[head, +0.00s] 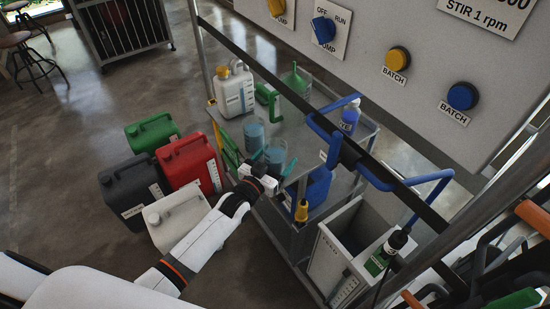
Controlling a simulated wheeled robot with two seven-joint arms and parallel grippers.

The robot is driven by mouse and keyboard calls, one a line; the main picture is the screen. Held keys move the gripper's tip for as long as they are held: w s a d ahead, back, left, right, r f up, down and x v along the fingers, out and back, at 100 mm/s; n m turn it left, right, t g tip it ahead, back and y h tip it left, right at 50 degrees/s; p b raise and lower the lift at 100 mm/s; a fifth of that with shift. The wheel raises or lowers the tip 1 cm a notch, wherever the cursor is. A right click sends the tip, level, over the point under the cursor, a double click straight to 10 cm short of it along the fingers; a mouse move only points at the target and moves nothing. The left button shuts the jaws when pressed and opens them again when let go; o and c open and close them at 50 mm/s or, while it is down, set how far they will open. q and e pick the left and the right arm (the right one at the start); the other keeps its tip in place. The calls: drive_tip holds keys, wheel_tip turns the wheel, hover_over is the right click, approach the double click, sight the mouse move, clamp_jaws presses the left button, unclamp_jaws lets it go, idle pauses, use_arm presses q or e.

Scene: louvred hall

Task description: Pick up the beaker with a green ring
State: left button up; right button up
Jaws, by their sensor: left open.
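Two clear beakers with blue-grey contents stand on the grey cart top: a rear beaker (254,134) and a front beaker (275,156). I cannot make out for sure which one has a green ring; green shows close to both, partly mixed with my gripper. My left gripper (259,162) reaches in from the lower left over the cart's near edge. It is open, with its fingers close to the front beaker; I cannot tell whether they touch it. My right gripper is not in view.
Green (152,133), red (190,163) and black (130,193) canisters stand on the floor at left. A blue pipe (375,176) crosses the right side.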

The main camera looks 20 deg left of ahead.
use_arm(q)
drive_tip(key=shift+x, duration=0.8)
drive_tip(key=c, duration=1.3)
